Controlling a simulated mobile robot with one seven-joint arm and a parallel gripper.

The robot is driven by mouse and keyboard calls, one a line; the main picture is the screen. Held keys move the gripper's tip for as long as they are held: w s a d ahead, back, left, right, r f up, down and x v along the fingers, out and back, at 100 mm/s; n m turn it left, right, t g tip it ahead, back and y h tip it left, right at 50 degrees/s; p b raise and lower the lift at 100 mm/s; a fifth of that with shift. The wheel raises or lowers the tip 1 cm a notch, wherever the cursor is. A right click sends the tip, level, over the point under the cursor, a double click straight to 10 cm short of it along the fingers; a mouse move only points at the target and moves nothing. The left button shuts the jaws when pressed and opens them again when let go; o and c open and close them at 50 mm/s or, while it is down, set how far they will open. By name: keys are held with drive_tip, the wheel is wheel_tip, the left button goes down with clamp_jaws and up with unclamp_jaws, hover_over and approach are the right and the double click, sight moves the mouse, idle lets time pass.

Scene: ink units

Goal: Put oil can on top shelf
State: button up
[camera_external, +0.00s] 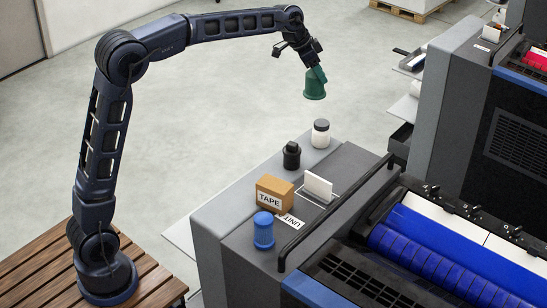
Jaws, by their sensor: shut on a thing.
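My gripper (316,70) is shut on a green can (314,88) and holds it in the air, beyond the near printing unit. The can is wide at the bottom and narrower at the top, where the fingers hold it. It hangs roughly upright. I take it for the oil can, but no label on it can be read. No thing that is clearly a top shelf can be made out in this view.
On the near unit's grey top (245,205) stand a blue can (263,231), a TAPE box (273,194), a black bottle (291,156), a white jar (320,134) and a white card (318,187). A black rail (335,215) runs beside them. A second unit (455,90) stands right.

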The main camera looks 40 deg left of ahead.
drive_tip(key=a+n+y, duration=0.1)
drive_tip(key=a+n, duration=0.1)
drive_tip(key=a, duration=2)
drive_tip(key=shift+t, duration=0.3)
drive_tip(key=shift+w+d+f, duration=0.1)
drive_tip(key=shift+d+f, duration=0.1)
drive_tip(key=shift+f, duration=11.5)
drive_tip(key=shift+w+d+f, duration=0.1)
drive_tip(key=shift+d+f, duration=0.05)
drive_tip(key=shift+f, duration=11.55)
drive_tip(key=shift+f, duration=0.1)
drive_tip(key=o, duration=1.6)
drive_tip(key=shift+o, duration=0.2)
